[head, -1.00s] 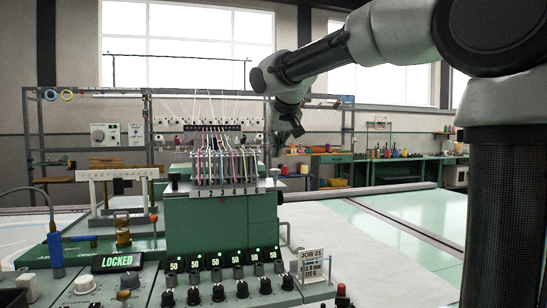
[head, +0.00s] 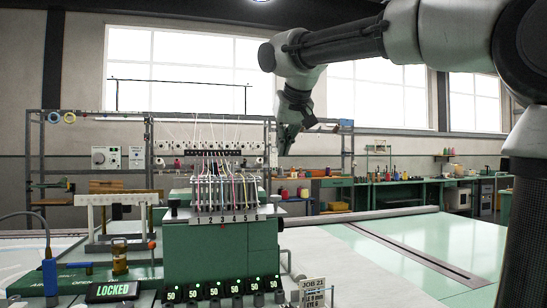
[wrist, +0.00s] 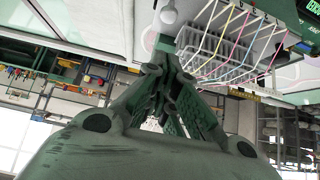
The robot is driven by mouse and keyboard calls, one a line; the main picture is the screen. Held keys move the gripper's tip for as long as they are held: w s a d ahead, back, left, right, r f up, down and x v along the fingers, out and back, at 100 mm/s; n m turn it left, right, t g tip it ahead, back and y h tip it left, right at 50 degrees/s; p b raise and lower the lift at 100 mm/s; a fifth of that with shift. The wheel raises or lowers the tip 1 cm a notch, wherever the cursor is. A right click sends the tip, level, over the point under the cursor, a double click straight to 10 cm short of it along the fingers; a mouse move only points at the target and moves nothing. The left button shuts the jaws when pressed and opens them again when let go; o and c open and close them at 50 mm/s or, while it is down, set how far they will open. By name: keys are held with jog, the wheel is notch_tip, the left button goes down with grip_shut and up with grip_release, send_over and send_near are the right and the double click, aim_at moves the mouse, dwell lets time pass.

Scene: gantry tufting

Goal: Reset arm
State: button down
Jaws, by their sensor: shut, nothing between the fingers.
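My gripper (head: 287,139) hangs from the end of my raised arm in the head view, to the right of the tufting machine's threaded head and higher than it. It is apart from the machine. In the wrist view the fingers of my gripper (wrist: 165,62) come together at the tips, shut and empty. The green tufting machine (head: 222,243) stands at the centre left, with numbered needles and coloured threads (head: 225,190) on top. The same threads show in the wrist view (wrist: 235,45), to the right of the fingertips.
A "LOCKED" display (head: 112,291) and a row of "50" readouts (head: 222,291) sit on the front panel. A "JOB 21" card (head: 312,292) stands beside them. A pale green table (head: 420,245) at the right is mostly clear. Shelving and workbenches (head: 400,193) line the back wall.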

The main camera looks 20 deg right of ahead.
jog(key=s+d+f+n+g, duration=0.1)
jog(key=s+f+n, duration=0.1)
jog(key=s+f, duration=0.35)
jog(key=s+d+f+n+g, duration=0.1)
jog(key=s+d+f+g, duration=0.1)
jog(key=f, duration=0.7)
jog(key=s+d+f+m, duration=0.1)
jog(key=s+d+f, duration=0.4)
jog(key=s+f, duration=0.2)
jog(key=s+d+f+m+g, duration=0.1)
jog(key=s+d+f, duration=0.5)
jog(key=s, duration=0.6)
jog(key=shift+s+f+m, duration=0.3)
jog(key=shift+f+m, duration=0.2)
jog(key=shift+f, duration=0.4)
